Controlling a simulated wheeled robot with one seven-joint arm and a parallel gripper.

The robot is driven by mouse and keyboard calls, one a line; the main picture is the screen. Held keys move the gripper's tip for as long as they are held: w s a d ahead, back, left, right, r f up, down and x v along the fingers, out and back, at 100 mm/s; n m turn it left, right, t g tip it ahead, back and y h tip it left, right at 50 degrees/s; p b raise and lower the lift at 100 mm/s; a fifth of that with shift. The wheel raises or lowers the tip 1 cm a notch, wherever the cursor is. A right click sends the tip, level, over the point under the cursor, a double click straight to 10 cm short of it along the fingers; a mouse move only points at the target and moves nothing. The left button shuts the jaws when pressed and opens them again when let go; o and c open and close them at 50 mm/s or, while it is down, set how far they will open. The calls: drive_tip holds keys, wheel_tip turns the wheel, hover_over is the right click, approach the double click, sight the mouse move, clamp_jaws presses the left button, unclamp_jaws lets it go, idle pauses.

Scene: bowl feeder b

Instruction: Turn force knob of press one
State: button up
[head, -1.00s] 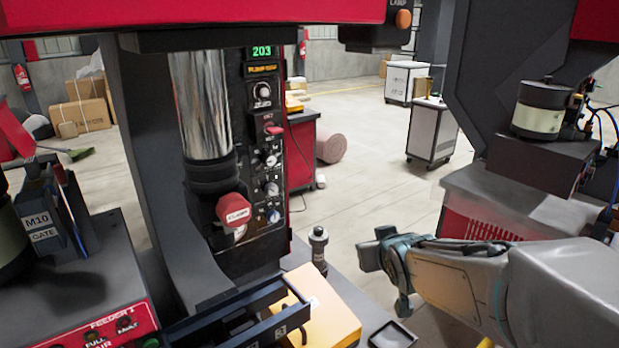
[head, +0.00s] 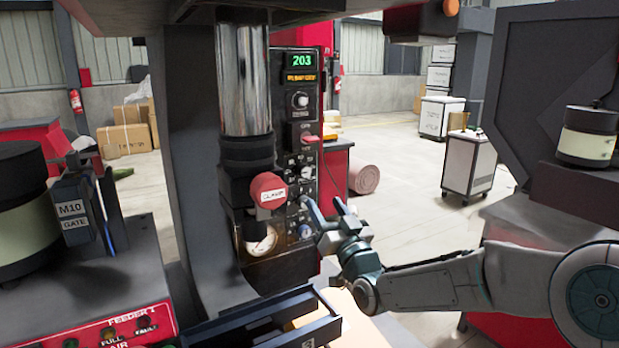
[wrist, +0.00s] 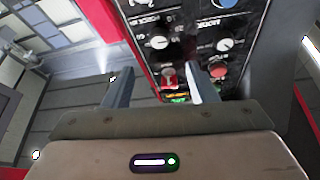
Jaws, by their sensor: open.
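The press's black control panel (head: 290,130) stands behind the press column, with a green display reading 203 (head: 302,61). A round knob with a pale rim (head: 300,100) sits below the display, and smaller knobs (head: 305,231) sit lower down. My gripper (head: 325,207) is open and empty, in front and right of the lower panel. In the wrist view the open fingers (wrist: 157,75) point at the panel, near a white-marked knob (wrist: 158,42) and a red control (wrist: 168,76).
A dark tray (head: 265,325) lies below. A red feeder panel (head: 110,330) is at lower left.

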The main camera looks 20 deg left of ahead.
sight(306, 173)
drive_tip(key=p+x, duration=0.2)
drive_tip(key=x, duration=0.8)
drive_tip(key=shift+w+a+r, duration=0.1)
drive_tip(key=shift+w+a, duration=0.15)
drive_tip(key=c, duration=1)
